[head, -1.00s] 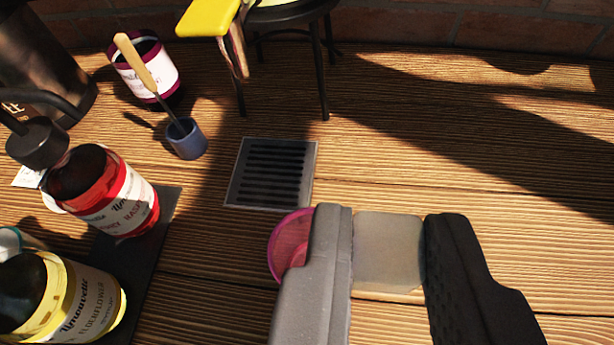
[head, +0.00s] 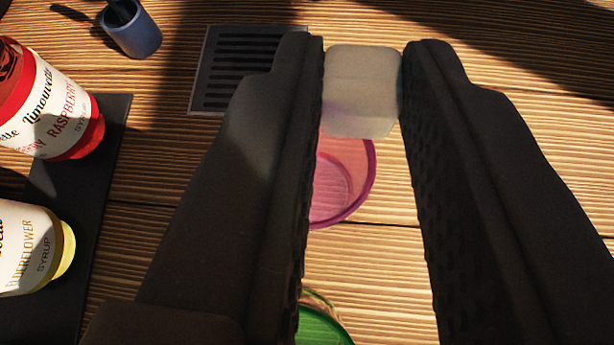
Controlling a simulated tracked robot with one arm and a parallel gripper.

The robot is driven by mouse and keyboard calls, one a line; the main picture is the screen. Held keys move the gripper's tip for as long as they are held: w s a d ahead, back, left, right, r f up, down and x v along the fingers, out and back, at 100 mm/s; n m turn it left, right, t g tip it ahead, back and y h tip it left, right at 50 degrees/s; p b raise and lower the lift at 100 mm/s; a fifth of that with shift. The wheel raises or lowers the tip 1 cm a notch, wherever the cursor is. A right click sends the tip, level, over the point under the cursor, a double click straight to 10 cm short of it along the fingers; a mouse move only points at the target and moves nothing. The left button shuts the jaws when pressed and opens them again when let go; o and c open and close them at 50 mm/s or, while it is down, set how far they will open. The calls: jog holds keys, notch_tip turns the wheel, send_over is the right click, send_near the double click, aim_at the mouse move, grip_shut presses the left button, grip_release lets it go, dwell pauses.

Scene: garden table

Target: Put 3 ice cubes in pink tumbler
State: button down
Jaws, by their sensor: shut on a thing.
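My gripper (head: 362,85) is shut on an ice cube (head: 360,90), a pale, cloudy block held between the fingertips. The pink tumbler (head: 345,180) stands on the wooden table, below the cube in the picture. The cube and the left finger cover part of the tumbler, including some of its rim. I look down partly into the tumbler and see its pink bottom, with no ice cube in the part that shows. The cube appears to be above and beyond the tumbler; the exact height is hard to tell.
A green rim (head: 325,328) shows at the bottom, between the fingers. A dark slotted grate (head: 215,85) lies at the back. A blue-grey cup (head: 135,35) stands back left. Raspberry (head: 60,105) and elderflower (head: 30,250) syrup bottles are on a dark mat (head: 105,150) at left.

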jog(key=shift+f, duration=0.15)
jog(key=c, duration=1.2)
grip_release()
jog(key=shift+c, duration=0.2)
jog(key=shift+s, duration=0.1)
jog(key=shift+s+r, duration=0.2)
jog(key=shift+r, duration=0.05)
jog(key=v, duration=1.3)
jog(key=shift+a, duration=0.1)
